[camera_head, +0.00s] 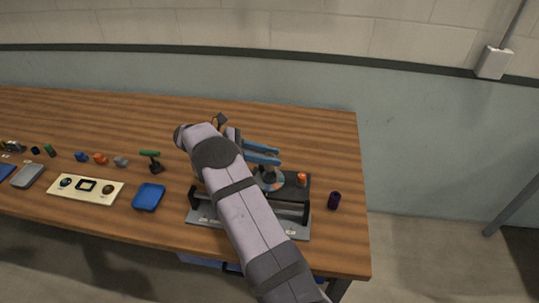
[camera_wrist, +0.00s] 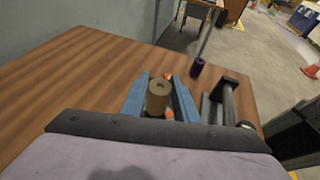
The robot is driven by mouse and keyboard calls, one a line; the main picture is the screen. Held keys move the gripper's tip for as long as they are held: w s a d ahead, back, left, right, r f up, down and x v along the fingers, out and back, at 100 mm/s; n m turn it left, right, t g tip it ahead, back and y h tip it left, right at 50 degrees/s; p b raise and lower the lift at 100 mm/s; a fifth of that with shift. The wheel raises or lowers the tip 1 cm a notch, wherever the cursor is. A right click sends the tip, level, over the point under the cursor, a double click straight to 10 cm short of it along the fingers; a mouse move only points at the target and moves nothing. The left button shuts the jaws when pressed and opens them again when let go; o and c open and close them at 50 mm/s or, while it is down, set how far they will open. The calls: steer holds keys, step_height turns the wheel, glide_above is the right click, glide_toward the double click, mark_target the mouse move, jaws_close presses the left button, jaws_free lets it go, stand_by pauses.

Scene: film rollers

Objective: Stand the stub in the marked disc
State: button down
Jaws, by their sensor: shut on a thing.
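The stub (camera_wrist: 157,96) is a brown cylinder with a small hole in its top end, seen in the wrist view. It sits between the two blue fingers of my gripper (camera_wrist: 160,85), which is shut on it. In the head view my gripper (camera_head: 278,157) is over the back edge of a fixture on the table. I cannot make out the stub there. The disc (camera_head: 271,182), grey with coloured marks, lies on the fixture just below and in front of the fingers, partly hidden by my arm. I cannot tell the gap between stub and disc.
The fixture (camera_head: 298,219) has a dark plate, a bar and an orange knob-like piece (camera_head: 301,178). A dark purple cylinder (camera_head: 334,200) stands right of it. A blue tray (camera_head: 148,197) and a cream board (camera_head: 66,193) lie left. The table's back right is clear.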

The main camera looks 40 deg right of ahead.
mark_target(269, 166)
steer(key=shift+f+b, duration=0.95)
steer(key=shift+f, duration=1.1)
steer(key=shift+f, duration=0.15)
stand_by(0.3)
steer(key=c, duration=0.9)
jaws_free()
steer(key=shift+r+p, duration=2.95)
steer(key=shift+r, duration=0.55)
